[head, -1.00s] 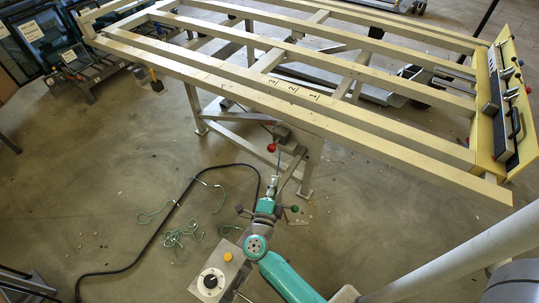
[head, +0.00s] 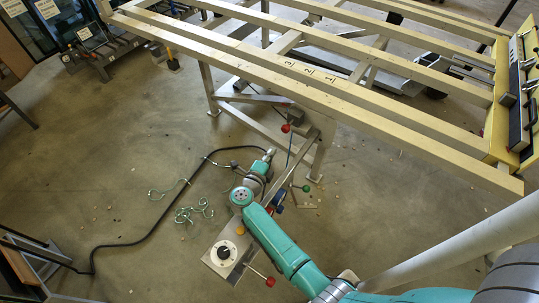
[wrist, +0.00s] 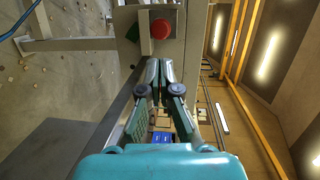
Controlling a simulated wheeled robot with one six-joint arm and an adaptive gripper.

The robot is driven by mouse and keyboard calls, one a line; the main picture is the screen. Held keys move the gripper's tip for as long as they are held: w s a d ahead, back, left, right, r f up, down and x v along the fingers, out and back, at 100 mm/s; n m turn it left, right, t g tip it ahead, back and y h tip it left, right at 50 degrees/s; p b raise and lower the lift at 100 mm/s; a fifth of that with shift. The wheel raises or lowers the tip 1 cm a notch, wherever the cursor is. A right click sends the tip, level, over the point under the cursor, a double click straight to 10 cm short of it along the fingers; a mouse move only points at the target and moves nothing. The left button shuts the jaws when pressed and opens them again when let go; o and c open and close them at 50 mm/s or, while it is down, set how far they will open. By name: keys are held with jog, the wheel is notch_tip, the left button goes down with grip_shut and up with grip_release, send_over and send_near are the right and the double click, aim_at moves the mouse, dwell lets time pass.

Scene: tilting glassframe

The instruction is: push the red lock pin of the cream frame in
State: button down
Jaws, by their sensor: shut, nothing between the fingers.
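The cream frame (head: 330,95) is a tilted rack of long parallel bars on grey legs across the top of the head view. A red ball-shaped knob (head: 285,128) sits under its near edge by the grey support. In the wrist view a red round knob (wrist: 160,28) stands on a grey bracket, straight ahead of my gripper (wrist: 159,65). I take this to be the red lock pin. My gripper is shut and empty, its fingertips just below the knob in the picture. I see no contact; the distance is unclear. The head view does not show the fingertips clearly.
A control box (head: 224,253) with a black dial and yellow button stands beside my arm, with a red-knobbed lever (head: 269,281) near it. A black cable (head: 145,238) and green cord (head: 195,211) lie on the floor. Open floor lies left.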

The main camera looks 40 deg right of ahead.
aim_at(286, 131)
jog(key=x, duration=1)
jog(key=shift+d, duration=0.15)
jog(key=x, duration=0.3)
jog(key=shift+s+d+r, duration=0.15)
jog(key=shift+r, duration=0.05)
jog(key=shift+d+r, duration=0.1)
